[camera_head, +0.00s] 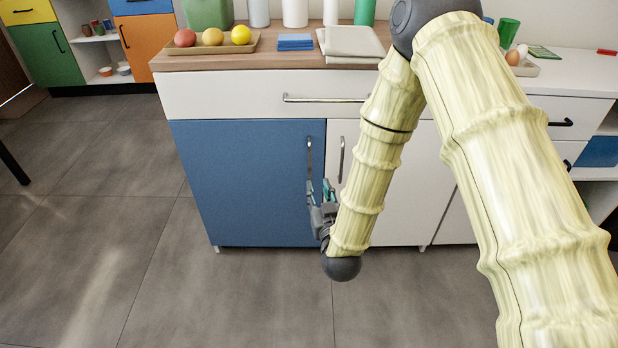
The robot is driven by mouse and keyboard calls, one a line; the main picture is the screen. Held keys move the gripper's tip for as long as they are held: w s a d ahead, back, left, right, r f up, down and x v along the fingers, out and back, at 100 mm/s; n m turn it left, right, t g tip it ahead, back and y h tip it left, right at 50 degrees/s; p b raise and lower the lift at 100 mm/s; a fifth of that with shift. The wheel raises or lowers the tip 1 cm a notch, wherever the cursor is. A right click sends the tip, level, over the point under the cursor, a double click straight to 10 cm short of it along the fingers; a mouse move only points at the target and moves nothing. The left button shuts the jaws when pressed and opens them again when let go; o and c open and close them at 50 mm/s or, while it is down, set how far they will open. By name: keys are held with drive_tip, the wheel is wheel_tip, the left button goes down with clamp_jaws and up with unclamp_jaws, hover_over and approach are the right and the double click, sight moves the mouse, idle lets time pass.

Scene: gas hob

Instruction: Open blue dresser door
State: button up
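The blue dresser door (240,180) is shut, flush in the lower left of the cabinet. Its upright metal handle (309,155) is near the door's right edge. My gripper (319,186) is at the lower end of this handle, pointing up, with its two fingertips apart. The left fingertip overlaps the handle's lower end in the picture. I cannot tell whether it touches the handle. Nothing is visibly held, and my arm partly hides the gripper's right side.
A white door (405,205) with its own upright handle (341,158) stands right beside the blue door. Above is a white drawer (225,95) with a horizontal handle (325,99). A fruit tray (255,42) stands on the counter. The floor (110,240) before the blue door is clear.

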sight(310, 166)
drive_tip(key=w+a+b, duration=0.1)
drive_tip(key=w, duration=0.2)
drive_tip(key=w+b, duration=0.1)
drive_tip(key=w, duration=0.3)
drive_tip(key=w+a, duration=0.1)
drive_tip(key=w, duration=0.3)
drive_tip(key=shift+a+r+b, duration=0.25)
drive_tip(key=shift+a+b, duration=0.05)
drive_tip(key=shift+b, duration=0.1)
clamp_jaws()
